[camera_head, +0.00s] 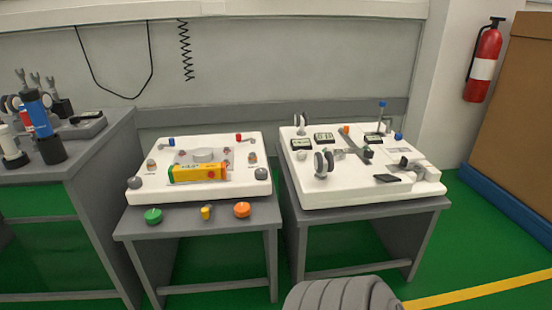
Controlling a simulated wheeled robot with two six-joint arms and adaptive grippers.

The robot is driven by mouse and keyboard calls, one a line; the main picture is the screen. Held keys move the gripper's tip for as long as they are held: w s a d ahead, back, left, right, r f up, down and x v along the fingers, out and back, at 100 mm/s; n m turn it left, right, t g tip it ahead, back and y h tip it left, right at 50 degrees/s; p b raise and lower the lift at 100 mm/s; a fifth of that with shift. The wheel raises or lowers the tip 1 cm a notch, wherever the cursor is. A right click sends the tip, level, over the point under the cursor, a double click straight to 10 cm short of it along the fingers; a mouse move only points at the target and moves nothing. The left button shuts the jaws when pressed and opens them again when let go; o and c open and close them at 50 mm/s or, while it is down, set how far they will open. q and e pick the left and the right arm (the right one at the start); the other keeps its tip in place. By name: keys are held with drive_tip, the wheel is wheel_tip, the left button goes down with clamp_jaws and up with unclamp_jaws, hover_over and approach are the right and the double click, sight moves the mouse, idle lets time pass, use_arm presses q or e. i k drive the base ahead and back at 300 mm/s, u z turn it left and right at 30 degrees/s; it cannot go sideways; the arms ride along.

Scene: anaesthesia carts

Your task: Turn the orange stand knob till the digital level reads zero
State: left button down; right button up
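An orange knob (242,210) sits at the front right of the left grey stand. A green knob (153,216) sits at its front left, with a small yellow piece (206,212) between them. A yellow bar-shaped device (197,173), which may be the digital level, lies across the white platform (150,197) on this stand. No reading can be made out on it. Neither of my grippers is in view.
The right stand (300,214) carries a white platform with small dials and fittings. A grey bench (70,166) with bottles and tools stands at the left. A grey ribbed form (340,294) fills the bottom middle. Green floor shows between the stands.

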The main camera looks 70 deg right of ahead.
sight(242, 209)
drive_tip(key=k, duration=0.2)
drive_tip(key=z, duration=1.25)
